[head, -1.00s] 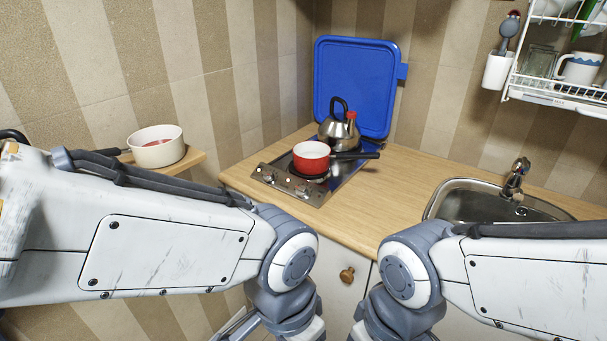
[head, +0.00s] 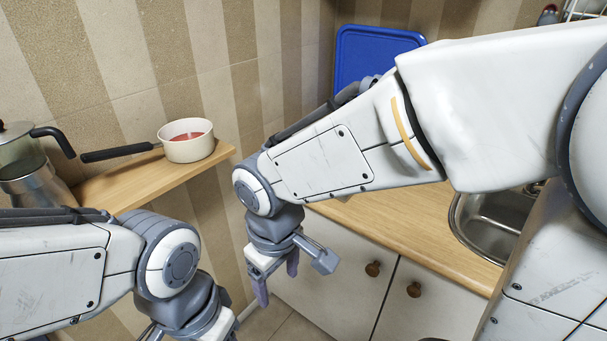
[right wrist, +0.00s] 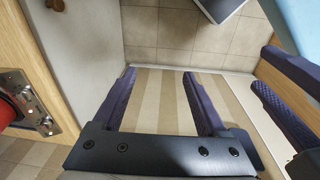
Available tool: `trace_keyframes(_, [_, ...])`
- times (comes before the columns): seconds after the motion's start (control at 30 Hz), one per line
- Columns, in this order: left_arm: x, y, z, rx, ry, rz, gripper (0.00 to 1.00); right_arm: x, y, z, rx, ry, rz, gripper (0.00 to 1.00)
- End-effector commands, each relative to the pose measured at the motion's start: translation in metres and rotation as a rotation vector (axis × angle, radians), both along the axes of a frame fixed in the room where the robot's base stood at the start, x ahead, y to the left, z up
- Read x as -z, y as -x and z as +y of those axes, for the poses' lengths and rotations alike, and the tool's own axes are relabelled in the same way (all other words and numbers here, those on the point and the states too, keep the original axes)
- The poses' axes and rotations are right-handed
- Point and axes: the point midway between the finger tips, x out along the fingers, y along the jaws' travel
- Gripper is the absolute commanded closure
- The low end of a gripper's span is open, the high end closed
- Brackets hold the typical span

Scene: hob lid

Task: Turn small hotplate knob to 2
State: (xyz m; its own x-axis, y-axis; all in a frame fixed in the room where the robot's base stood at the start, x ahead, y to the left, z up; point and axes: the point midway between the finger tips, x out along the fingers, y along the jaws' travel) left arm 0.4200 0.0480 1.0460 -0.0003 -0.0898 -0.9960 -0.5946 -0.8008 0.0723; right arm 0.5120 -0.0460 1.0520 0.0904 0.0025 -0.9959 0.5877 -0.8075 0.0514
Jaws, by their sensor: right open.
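The hotplate is hidden behind my right arm in the head view. A corner of its metal panel (right wrist: 38,122) shows at the left edge of the right wrist view, with small knobs on it. I cannot tell which knob is the small hotplate's, nor its setting. Part of the red pot (right wrist: 10,112) shows beside them. My right gripper (head: 277,285) hangs in front of the cabinet, left of the hotplate area. Its fingers (right wrist: 160,80) are apart and empty, touching nothing. My left gripper (head: 205,325) is at the bottom of the head view, its fingers mostly cut off.
A wooden shelf (head: 120,190) on the left holds a cream pan (head: 188,150) and a metal pot (head: 25,165). The blue lid (head: 375,55) stands raised at the back. The sink (head: 490,222) is at the right. Cabinet doors (head: 335,285) with round knobs lie below the worktop.

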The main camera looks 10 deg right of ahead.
Motion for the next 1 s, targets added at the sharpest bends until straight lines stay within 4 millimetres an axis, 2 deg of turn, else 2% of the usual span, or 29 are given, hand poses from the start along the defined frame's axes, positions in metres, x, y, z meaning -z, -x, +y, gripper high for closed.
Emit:
trace_keyframes(0.03, [-0.020,0.000,0.000,0.000,0.000,0.000,0.50,-0.016,-0.038,-0.004,0.011,0.037,-0.023,0.25])
trace_keyframes(0.13, [-0.040,0.000,0.000,0.000,0.001,-0.001,0.50,-0.026,-0.117,-0.022,0.016,0.119,-0.081,0.25])
trace_keyframes(0.2, [-0.053,0.000,0.000,0.000,0.001,-0.001,0.50,-0.027,-0.169,-0.041,0.015,0.178,-0.117,0.25])
trace_keyframes(0.3, [-0.069,0.000,0.000,-0.001,0.001,-0.001,0.50,-0.022,-0.234,-0.076,0.013,0.256,-0.158,0.25])
trace_keyframes(0.4, [-0.081,0.000,0.000,-0.001,0.001,-0.001,0.50,-0.013,-0.281,-0.111,0.007,0.322,-0.186,0.25])
trace_keyframes(0.5, [-0.089,0.000,0.000,-0.001,0.001,-0.001,0.50,-0.003,-0.311,-0.139,-0.001,0.371,-0.204,0.25])
trace_keyframes(0.6, [-0.093,0.000,0.000,-0.001,0.001,-0.001,0.50,0.004,-0.328,-0.156,-0.007,0.400,-0.215,0.25])
trace_keyframes(0.77, [-0.096,0.000,0.000,-0.001,0.000,0.000,0.50,0.015,-0.339,-0.168,-0.010,0.416,-0.219,0.25])
trace_keyframes(1.0, [-0.109,0.000,0.000,-0.002,0.000,0.000,0.50,0.050,-0.350,-0.183,-0.011,0.416,-0.216,0.25])
